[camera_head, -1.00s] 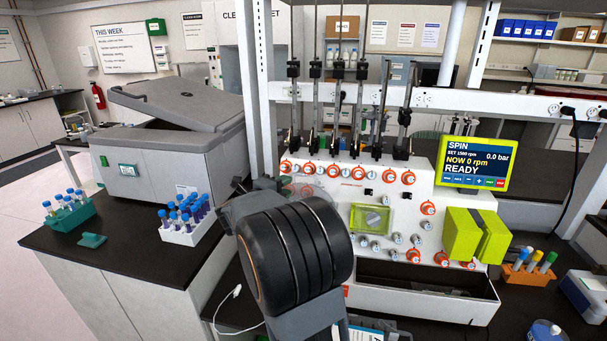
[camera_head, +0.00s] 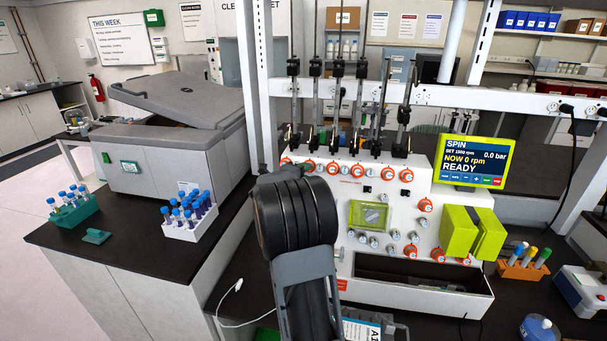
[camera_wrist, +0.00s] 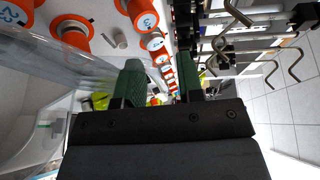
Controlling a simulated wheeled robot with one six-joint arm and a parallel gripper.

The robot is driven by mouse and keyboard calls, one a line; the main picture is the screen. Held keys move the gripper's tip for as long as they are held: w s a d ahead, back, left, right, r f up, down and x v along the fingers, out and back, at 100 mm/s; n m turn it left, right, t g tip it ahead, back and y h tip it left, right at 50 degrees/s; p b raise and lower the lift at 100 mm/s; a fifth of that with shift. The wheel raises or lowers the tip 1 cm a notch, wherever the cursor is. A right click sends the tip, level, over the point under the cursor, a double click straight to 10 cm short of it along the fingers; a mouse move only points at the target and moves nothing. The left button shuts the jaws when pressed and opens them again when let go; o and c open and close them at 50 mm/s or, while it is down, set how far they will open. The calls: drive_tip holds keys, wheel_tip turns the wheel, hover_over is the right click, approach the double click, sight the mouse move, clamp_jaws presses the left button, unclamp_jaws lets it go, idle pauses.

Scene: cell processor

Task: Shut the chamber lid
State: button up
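The white cell processor (camera_head: 352,230) stands on the dark bench, with orange knobs across its front. In the wrist view a clear, see-through cover (camera_wrist: 75,85) stands raised at the left, and a pale rounded housing (camera_wrist: 30,135) lies below it. These look like the chamber lid and the chamber; my arm hides them in the head view. My gripper (camera_wrist: 160,78) has two green fingers set apart with nothing between them. The clear cover is to the left of the fingers, and I cannot tell whether they touch it.
Orange knobs (camera_wrist: 70,32) and metal hooks (camera_wrist: 255,20) flank the fingers. The processor has a lime box (camera_head: 460,233) at right and a screen (camera_head: 473,161) reading READY, 0 rpm. Tube racks (camera_head: 190,226) and a grey centrifuge (camera_head: 165,160) stand at left.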

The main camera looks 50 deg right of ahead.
drive_tip(key=shift+c, duration=0.3)
clamp_jaws()
drive_tip(key=shift+f, duration=0.15)
